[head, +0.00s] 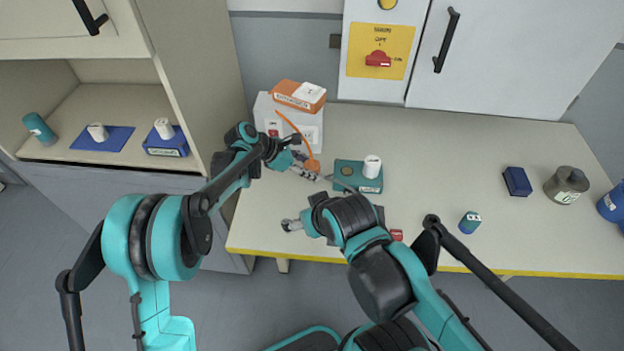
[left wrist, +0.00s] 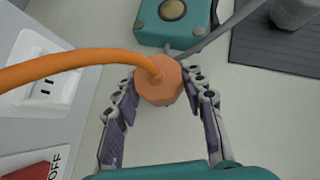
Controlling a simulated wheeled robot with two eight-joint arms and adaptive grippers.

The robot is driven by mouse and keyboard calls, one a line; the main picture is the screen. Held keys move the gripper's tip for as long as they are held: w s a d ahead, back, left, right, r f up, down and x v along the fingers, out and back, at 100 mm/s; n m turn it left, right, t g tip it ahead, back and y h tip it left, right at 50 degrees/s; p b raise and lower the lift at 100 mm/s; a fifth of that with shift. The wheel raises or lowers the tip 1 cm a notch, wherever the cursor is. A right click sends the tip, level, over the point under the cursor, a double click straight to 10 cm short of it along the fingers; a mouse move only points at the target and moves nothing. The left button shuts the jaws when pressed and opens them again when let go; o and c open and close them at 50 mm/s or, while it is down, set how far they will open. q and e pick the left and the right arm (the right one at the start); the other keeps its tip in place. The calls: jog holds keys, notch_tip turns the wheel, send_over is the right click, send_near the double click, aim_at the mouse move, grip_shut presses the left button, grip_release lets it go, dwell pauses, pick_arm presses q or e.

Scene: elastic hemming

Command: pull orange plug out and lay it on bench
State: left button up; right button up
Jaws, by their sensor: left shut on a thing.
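The orange plug (head: 312,165) is out over the bench (head: 440,150), clear of the white socket box (head: 312,128). My left gripper (head: 306,172) is shut on it. In the left wrist view the plug (left wrist: 158,82) sits between the fingertips of my left gripper (left wrist: 160,90). The orange cord (left wrist: 70,65) arches from the plug past the box's socket face (left wrist: 45,85), which shows empty slots. Whether the plug touches the bench cannot be told. My right gripper (head: 312,222) is low over the front of the bench, partly hidden by its own arm.
An orange-topped extension unit (head: 300,95) sits on the socket box. A teal box (head: 345,172) with a round button and a white cylinder (head: 372,167) stand just right of the plug. A blue block (head: 517,182) and a dark jar (head: 566,185) are farther right. The bench's back middle is clear.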

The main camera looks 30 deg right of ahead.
pick_arm(q)
jog(key=shift+f+b, duration=0.5)
jog(key=shift+f, duration=0.2)
jog(key=o, duration=1.4)
jog(key=shift+c, duration=0.2)
jog(key=v, duration=1.2)
